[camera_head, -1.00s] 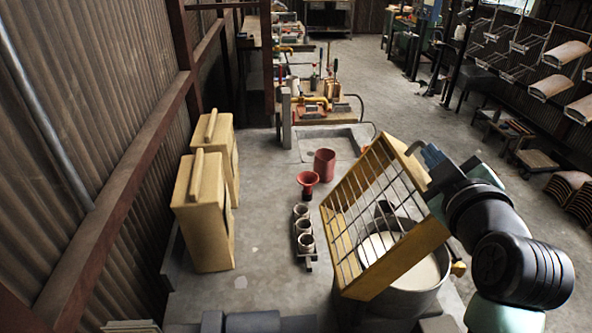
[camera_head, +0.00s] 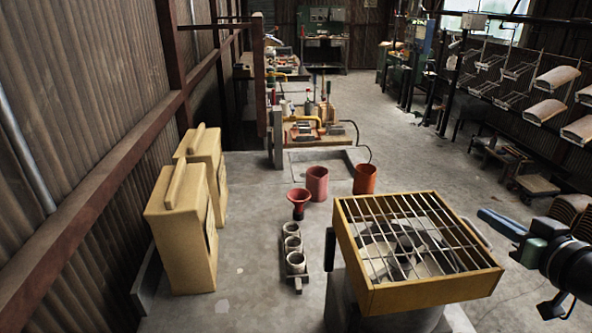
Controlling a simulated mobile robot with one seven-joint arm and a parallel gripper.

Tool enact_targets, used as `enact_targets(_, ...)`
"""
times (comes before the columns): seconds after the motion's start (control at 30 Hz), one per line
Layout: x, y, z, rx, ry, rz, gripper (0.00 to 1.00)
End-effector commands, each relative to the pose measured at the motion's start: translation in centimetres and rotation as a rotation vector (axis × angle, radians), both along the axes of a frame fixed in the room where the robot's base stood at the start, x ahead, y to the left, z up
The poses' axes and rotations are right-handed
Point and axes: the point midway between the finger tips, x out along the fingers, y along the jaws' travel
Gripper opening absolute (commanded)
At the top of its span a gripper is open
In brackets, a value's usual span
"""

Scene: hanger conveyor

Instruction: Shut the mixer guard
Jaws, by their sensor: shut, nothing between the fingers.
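The mixer guard is a yellow frame (camera_head: 435,294) with a grid of metal bars, at the lower right of the head view. It lies flat or nearly flat over the grey mixer drum (camera_head: 400,318). The mixer's inner parts show through the bars. I cannot tell whether the frame touches the rim all round. A grey handle (camera_head: 477,232) shows at the guard's right side. My gripper (camera_head: 484,214) is to the right of the guard, with its blue fingers shut and empty. It looks apart from the frame.
A red funnel (camera_head: 299,201), a rack of pale cups (camera_head: 294,245), a red bucket (camera_head: 317,183) and an orange bucket (camera_head: 365,179) stand left of and behind the mixer. Large yellow cases (camera_head: 180,240) stand at the left wall. Open floor (camera_head: 420,165) lies behind the mixer.

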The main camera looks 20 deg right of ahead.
Motion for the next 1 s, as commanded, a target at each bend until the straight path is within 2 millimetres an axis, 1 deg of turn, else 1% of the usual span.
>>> enact_targets(0.03,0.0,-0.1,-1.2,0.027,-0.009,0.0,0.0)
enact_targets(0.1,0.0,-0.2,-1.9,0.058,-0.018,0.0,0.0)
enact_targets(0.3,-0.1,-0.3,-3.3,0.117,-0.034,0.001,0.0)
enact_targets(0.5,-0.1,-0.3,-3.8,0.139,-0.039,0.001,0.0)
enact_targets(0.87,-0.1,-0.3,-4.1,0.142,-0.035,0.001,0.0)
enact_targets(1.0,0.1,-0.2,-3.7,0.142,-0.034,0.002,0.0)
